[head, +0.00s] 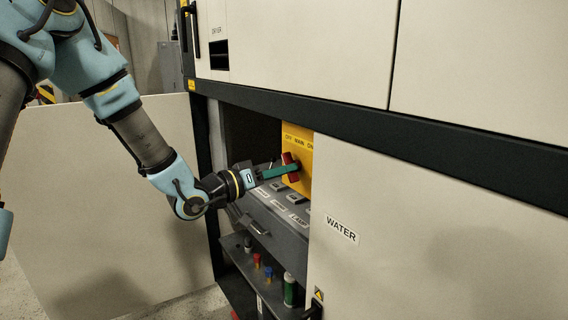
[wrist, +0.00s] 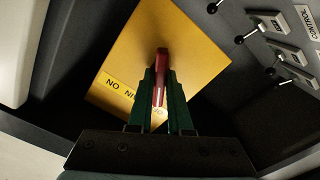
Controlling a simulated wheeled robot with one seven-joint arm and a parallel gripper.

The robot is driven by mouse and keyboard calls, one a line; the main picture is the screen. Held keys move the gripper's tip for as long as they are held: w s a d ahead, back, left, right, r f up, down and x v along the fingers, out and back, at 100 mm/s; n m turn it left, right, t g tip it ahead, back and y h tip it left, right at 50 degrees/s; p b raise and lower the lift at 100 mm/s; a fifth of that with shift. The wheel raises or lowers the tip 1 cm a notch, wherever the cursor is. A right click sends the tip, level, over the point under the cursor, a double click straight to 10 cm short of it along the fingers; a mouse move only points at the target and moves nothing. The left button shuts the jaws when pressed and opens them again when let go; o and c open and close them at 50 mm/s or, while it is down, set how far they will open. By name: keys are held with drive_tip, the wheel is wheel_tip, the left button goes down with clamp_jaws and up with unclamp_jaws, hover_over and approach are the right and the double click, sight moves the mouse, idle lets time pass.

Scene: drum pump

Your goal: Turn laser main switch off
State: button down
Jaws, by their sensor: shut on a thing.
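The main switch has a red handle (head: 291,160) on a yellow plate (head: 305,141) inside the open cabinet bay. The plate reads OFF, MAIN and ON from left to right in the head view. My gripper (head: 294,168) reaches in from the left with green fingers. In the wrist view the fingers (wrist: 160,90) stand on both sides of the red handle (wrist: 161,62) and are shut on it. The yellow plate (wrist: 190,60) lies behind them, its lettering upside down and partly covered by the fingers. The handle's exact angle is hard to tell.
Below the plate is a sloped grey panel (head: 262,206) with labelled toggle switches. A lower shelf (head: 243,262) holds small coloured items and a green can (head: 290,290). A white panel marked WATER (head: 400,240) closes off the right. An open cream door (head: 110,190) stands left.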

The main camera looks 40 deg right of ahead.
drive_tip(key=shift+n+p, duration=0.65)
drive_tip(key=shift+n, duration=0.45)
drive_tip(key=c, duration=0.8)
unclamp_jaws()
drive_tip(key=shift+c, duration=0.2)
drive_tip(key=a+b, duration=0.3)
drive_tip(key=a, duration=0.8)
drive_tip(key=shift+w, duration=0.45)
drive_tip(key=shift+d, duration=0.1)
